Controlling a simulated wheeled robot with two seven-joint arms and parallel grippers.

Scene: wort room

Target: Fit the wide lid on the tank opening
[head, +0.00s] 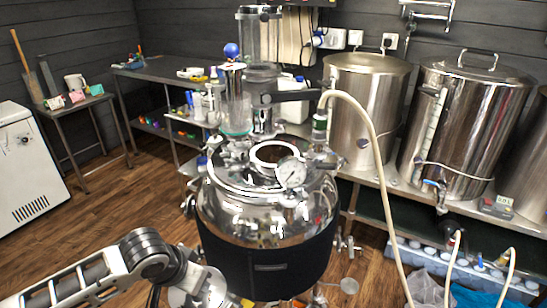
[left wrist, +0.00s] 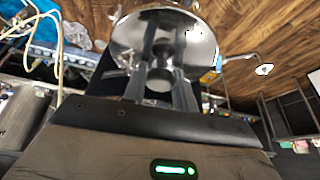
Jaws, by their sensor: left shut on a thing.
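The steel tank (head: 265,225) stands in the middle of the head view, with a dark band around its lower body. Its round opening (head: 275,156) shows on top with a bright rim and is uncovered. In the left wrist view the wide lid (left wrist: 127,38) is a round, shiny disc. My left gripper (left wrist: 162,78) is shut on the middle of the lid, where its fingers hide part of the grip. In the head view my left gripper (head: 207,291) is at the bottom edge, in front of and below the tank top. My right gripper is not in view.
A pressure gauge (head: 291,172) stands up at the opening's front right. A pale hose (head: 372,130) arches to the right of the tank. Glass vessels (head: 237,100) rise behind it. Large steel pots (head: 470,120) stand on the right shelf. Wooden floor (head: 130,200) is clear on the left.

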